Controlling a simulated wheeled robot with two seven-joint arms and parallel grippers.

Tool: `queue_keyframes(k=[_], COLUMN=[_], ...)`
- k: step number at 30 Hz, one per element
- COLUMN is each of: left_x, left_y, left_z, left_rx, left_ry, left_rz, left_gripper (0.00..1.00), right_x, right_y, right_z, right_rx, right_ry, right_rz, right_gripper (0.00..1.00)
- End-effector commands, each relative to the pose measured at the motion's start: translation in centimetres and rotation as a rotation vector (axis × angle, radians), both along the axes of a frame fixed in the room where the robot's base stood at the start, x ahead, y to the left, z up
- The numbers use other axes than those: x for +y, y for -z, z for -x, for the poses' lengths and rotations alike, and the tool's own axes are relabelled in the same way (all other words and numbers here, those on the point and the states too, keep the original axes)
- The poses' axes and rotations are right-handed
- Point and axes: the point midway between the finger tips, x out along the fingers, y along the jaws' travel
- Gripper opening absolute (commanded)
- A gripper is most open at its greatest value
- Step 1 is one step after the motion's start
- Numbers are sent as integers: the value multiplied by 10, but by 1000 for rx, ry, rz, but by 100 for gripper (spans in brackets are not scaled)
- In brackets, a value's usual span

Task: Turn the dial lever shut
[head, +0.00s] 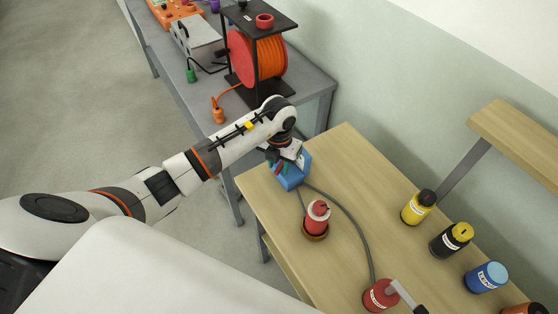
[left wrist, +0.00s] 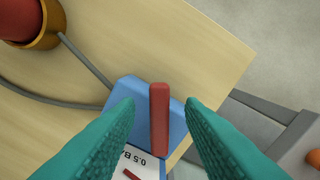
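The dial lever (left wrist: 159,118) is a straight red bar on a blue box (left wrist: 130,95) with a white face marked "0.5 B", seen in the left wrist view. A small red pointer shows on that face. My left gripper is over the box in the head view (head: 280,163). My right gripper is not in view.
A red bottle (head: 317,215) in a brown ring stands near the box. A grey hose (head: 345,215) runs from the box to a red canister (head: 380,295). Yellow (head: 416,208), black (head: 450,240) and blue (head: 486,277) containers line the wooden table's (head: 350,170) right side. An orange reel (head: 262,60) stands behind.

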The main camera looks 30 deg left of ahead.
Motion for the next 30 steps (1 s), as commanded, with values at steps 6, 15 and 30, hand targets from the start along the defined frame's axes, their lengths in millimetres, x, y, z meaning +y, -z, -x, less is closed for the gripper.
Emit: queue_keyframes(k=[6,15,30], left_x=[0,0,-5], left_y=[1,0,0], left_z=[0,0,-1], left_rx=[-1,-1,-2], left_ry=[0,0,-154], left_rz=[1,1,2], left_gripper=[35,0,0], right_x=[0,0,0], right_y=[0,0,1], right_z=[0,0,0], right_rx=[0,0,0], right_ry=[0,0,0], right_rz=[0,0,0], right_gripper=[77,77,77])
